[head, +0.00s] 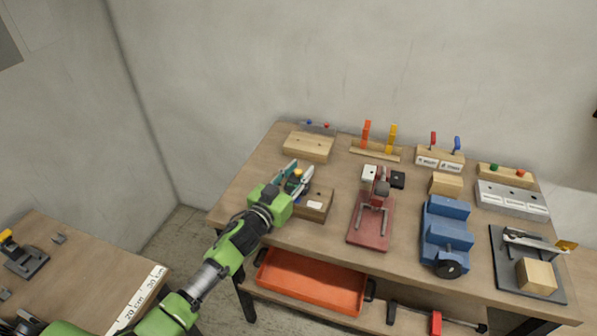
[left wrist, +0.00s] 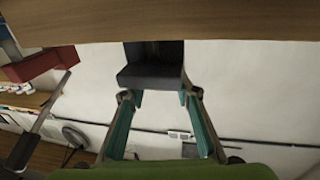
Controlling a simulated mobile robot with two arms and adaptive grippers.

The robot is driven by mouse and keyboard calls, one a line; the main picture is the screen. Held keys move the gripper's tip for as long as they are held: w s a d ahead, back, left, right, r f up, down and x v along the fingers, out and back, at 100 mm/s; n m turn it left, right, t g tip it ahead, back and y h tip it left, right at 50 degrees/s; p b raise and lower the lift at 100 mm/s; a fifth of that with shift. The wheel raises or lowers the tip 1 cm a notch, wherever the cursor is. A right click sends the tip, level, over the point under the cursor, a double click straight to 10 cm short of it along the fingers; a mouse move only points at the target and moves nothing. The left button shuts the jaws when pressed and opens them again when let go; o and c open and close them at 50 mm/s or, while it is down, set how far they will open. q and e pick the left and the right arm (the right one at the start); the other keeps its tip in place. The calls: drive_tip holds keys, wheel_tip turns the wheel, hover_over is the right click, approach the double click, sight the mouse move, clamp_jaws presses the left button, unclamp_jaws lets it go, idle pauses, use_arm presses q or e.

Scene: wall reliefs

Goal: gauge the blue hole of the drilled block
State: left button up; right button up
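My left gripper (head: 298,173) is above the left front of the bench, over a brown block (head: 319,201) with a white label. Its fingers are apart, and a small orange-topped thing (head: 298,172) shows between them. In the left wrist view the teal fingers of this gripper (left wrist: 158,96) stand wide apart, with a dark grey block (left wrist: 150,72) in line beyond the tips. I cannot tell whether they touch it. A pale wooden block (head: 308,147) with small dark dots lies behind the gripper. I cannot make out a blue-marked hole. My right gripper is out of view.
A red press (head: 370,225) stands right of the gripper. A blue vise-like tool (head: 446,238), a grey block with holes (head: 512,200) and a clamp plate (head: 505,262) are farther right. A rack with orange and yellow handles (head: 375,151) stands behind. An orange tray (head: 312,282) sits below the top.

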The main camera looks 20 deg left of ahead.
use_arm(q)
clamp_jaws()
wheel_tip(320, 180, up, 4)
drive_tip(key=p, duration=0.3)
drive_tip(key=shift+f, duration=0.25)
drive_tip(key=shift+o, duration=1.5)
unclamp_jaws()
drive_tip(key=v, duration=1.2)
drive_tip(key=shift+a, duration=0.1)
